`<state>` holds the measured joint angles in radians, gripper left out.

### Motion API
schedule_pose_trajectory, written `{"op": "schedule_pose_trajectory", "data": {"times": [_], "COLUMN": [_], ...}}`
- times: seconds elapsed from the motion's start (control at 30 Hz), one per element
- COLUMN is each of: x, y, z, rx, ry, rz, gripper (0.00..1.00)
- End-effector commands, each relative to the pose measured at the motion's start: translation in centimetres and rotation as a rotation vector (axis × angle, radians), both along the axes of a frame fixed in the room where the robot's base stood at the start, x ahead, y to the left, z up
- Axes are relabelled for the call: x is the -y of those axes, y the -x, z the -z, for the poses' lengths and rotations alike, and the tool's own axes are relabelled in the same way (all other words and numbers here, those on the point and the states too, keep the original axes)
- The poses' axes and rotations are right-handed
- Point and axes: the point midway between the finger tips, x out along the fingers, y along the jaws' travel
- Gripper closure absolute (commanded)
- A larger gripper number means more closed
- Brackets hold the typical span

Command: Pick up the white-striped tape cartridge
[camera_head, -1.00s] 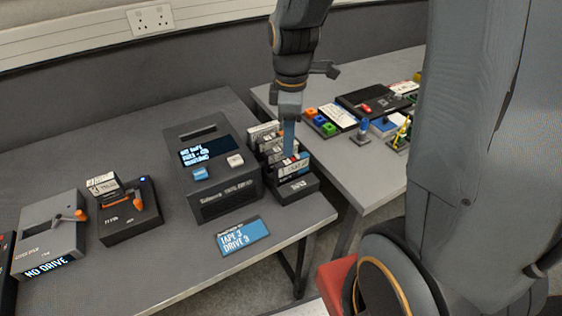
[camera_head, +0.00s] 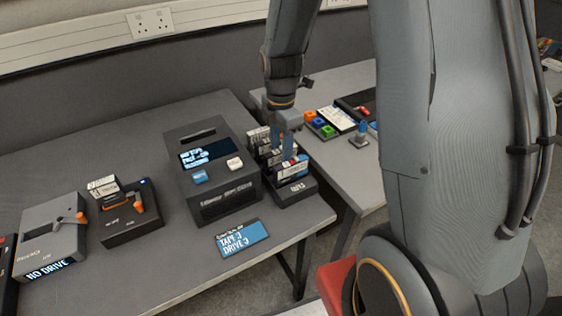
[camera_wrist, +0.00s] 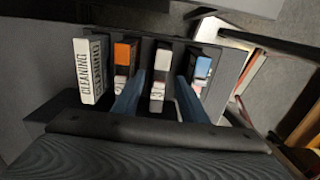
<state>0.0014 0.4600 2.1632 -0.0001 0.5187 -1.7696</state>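The white-striped tape cartridge (camera_wrist: 161,62) stands upright in a dark rack, with a white stripe on its top end. It is between an orange-striped cartridge (camera_wrist: 124,55) and a blue-striped one (camera_wrist: 202,68). My gripper (camera_wrist: 162,98) is open, with its blue fingers on either side of the white-striped cartridge. I see gaps beside it and cannot tell how deep the fingers reach. In the head view, my gripper (camera_head: 283,143) is over the rack (camera_head: 297,192), whose middle cartridges are partly hidden by the fingers.
A white cleaning cartridge (camera_wrist: 90,70) stands at the rack's left end. In the head view, a dark tape machine (camera_head: 207,170) stands close left of the rack. A blue sign (camera_head: 243,238) lies in front. Two drive units (camera_head: 130,212) (camera_head: 50,238) stand farther left.

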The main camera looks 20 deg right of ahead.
Motion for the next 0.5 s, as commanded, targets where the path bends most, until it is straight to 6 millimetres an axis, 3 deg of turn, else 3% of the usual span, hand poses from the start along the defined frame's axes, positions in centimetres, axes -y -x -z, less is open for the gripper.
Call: {"op": "schedule_pose_trajectory", "data": {"times": [0.2,0.5], "x": [-0.1,-0.1], "y": [0.0,-0.1], "z": [2.2,2.7], "rx": [-0.001,0.0], "ry": [0.0,0.0], "rz": [0.001,0.001], "gripper": [0.61,0.61]}}
